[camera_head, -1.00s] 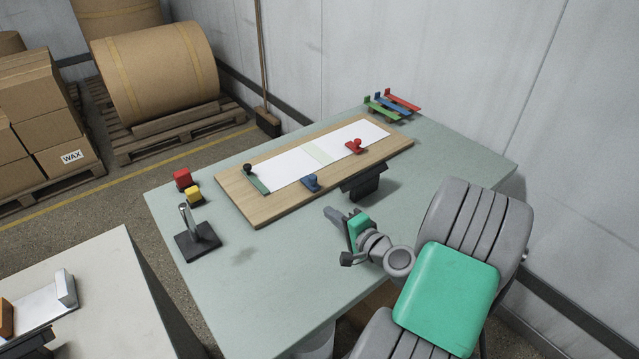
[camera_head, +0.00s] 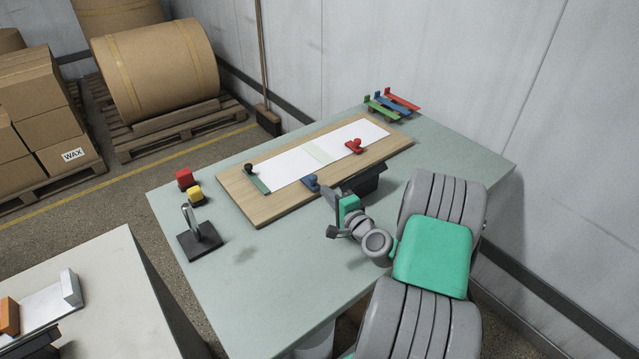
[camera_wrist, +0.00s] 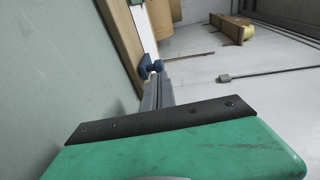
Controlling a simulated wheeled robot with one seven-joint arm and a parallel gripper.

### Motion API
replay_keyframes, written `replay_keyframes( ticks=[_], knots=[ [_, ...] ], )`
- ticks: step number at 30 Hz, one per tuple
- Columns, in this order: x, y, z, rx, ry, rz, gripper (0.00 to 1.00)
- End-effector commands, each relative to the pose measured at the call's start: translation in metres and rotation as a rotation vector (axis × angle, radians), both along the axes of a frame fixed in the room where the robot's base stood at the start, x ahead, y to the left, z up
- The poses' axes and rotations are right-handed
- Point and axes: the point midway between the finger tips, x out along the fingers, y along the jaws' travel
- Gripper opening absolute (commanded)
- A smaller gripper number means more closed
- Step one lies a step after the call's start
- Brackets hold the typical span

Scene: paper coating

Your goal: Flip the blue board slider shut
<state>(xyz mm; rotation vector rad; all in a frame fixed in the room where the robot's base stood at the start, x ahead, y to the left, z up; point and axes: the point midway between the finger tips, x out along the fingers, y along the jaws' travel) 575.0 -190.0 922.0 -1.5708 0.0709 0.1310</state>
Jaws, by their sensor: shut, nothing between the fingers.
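The blue slider (camera_head: 311,183) sits at the near edge of the wooden board (camera_head: 258,212), beside the white paper (camera_head: 285,168). It also shows in the wrist view (camera_wrist: 150,67), just beyond my fingertips. My gripper (camera_head: 327,191) is shut and empty, close to the blue slider on its right side. Whether the fingers touch the slider cannot be told. A red slider (camera_head: 355,146) stands on the board farther right. A black knob with a green strip (camera_head: 256,180) lies at the paper's left end.
A dark block (camera_head: 366,180) stands right of my gripper at the board's near edge. Coloured strips (camera_head: 390,103) lie at the far end. The near tabletop is clear.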

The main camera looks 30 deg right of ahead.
Motion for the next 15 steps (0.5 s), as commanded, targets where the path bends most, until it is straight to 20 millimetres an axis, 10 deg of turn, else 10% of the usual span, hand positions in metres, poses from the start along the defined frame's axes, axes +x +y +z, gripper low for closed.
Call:
replay_keyframes(
  ticks=[15],
  knots=[
    [0.047,0.002,-0.006,0.0,0.0,-0.001,0.0]
  ],
)
